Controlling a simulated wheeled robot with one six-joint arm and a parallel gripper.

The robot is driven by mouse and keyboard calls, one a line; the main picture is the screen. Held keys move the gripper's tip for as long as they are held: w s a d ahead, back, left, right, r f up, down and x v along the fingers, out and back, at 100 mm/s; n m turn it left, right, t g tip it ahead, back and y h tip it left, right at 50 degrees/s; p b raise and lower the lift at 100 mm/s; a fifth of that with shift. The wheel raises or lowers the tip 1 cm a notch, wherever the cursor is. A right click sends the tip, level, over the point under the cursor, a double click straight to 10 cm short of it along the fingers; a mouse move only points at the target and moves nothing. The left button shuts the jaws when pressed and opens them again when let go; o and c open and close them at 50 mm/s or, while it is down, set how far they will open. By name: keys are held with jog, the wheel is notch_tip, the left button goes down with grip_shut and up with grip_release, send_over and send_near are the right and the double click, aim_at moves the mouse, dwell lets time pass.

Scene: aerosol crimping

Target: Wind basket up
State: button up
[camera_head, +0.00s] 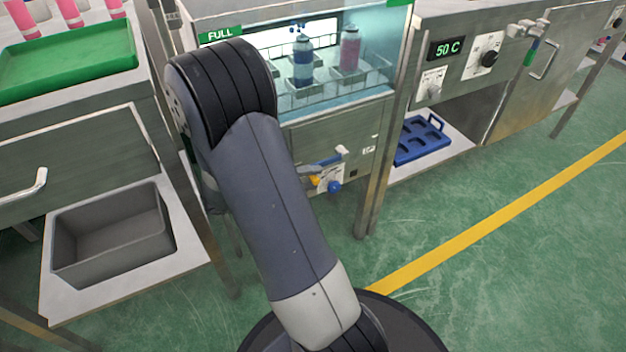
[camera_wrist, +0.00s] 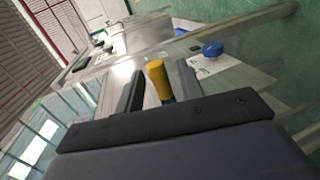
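The wire basket (camera_head: 345,80) is in the glass-fronted water bath and holds a blue bottle (camera_head: 303,62) and a pink bottle (camera_head: 349,50). A yellow crank grip (camera_head: 314,180) shows beside my arm, low on the bath's front. In the wrist view the yellow grip (camera_wrist: 158,78) stands between the two fingers of my gripper (camera_wrist: 160,88). A gap shows between the left finger and the grip; the right finger is close to it or touching. My gripper looks open. In the head view my arm hides most of the gripper.
A blue knob (camera_head: 334,186) sits on a small panel close to the grip. A cabinet with a 50 C display (camera_head: 447,48) stands to the right, with a blue tray (camera_head: 420,140) on its shelf. A grey bin (camera_head: 112,235) is at left. The floor at right is clear.

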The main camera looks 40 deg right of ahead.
jog(key=shift+d+f, duration=0.15)
jog(key=shift+d, duration=0.6)
jog(key=shift+c, duration=0.4)
grip_shut()
